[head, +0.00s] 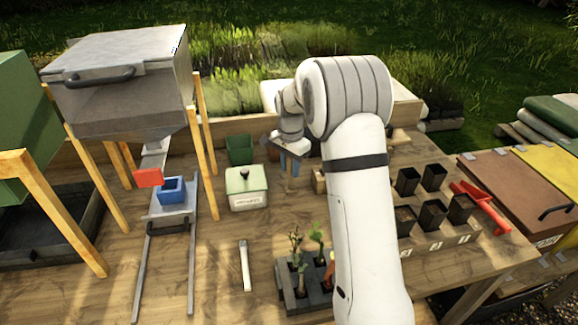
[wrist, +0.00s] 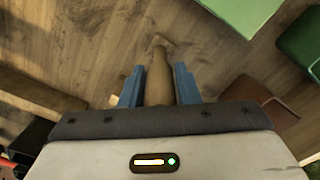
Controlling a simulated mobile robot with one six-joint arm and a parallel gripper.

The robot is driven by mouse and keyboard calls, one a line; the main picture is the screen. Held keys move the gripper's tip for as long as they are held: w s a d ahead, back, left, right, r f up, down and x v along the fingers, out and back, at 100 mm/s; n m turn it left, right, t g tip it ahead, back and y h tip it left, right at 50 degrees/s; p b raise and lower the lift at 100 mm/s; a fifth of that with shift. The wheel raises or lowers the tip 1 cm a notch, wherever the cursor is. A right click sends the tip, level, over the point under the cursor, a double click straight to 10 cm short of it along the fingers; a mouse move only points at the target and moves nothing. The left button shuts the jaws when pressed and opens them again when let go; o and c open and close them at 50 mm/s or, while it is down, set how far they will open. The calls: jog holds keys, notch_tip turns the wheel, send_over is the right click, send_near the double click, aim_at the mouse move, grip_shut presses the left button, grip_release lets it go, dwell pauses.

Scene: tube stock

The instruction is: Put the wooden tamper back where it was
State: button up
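The wooden tamper (wrist: 158,76) is a tan, rounded wooden piece. In the wrist view it lies between the two blue fingers of my gripper (wrist: 160,82), which meet it on both sides. Its far end points down toward the table boards. In the head view my gripper (head: 290,165) hangs over the back of the table, right of the lidded green box (head: 246,187). The tamper is hard to make out there. Whether its lower end touches the table I cannot tell.
A dark green pot (head: 240,149) stands behind the box. A small wooden block (head: 319,181) is just right of my gripper. A metal hopper (head: 120,90) stands left.

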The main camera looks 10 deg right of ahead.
jog(key=o, duration=0.3)
jog(key=shift+o, duration=0.2)
jog(key=shift+r, duration=0.1)
notch_tip(320, 180, up, 11)
jog(key=shift+f+b, duration=0.1)
jog(key=shift+b, duration=0.2)
jog(key=shift+s+r, duration=0.15)
jog(key=shift+r, duration=0.55)
jog(key=s+r+n+t, duration=0.1)
jog(key=s+r+n, duration=0.15)
jog(key=s, duration=0.65)
jog(key=s+r+n+t, duration=0.1)
jog(key=s+r+n, duration=0.15)
jog(key=s, duration=0.65)
jog(key=s+f+n, duration=0.3)
jog(key=s, duration=0.4)
jog(key=s+f+n+t, duration=0.1)
jog(key=s+f+n, duration=0.1)
jog(key=s, duration=0.6)
jog(key=shift+s+f+n, duration=0.3)
jog(key=shift+f+n, duration=0.1)
jog(key=shift+f, duration=0.25)
jog(key=shift+a, duration=0.1)
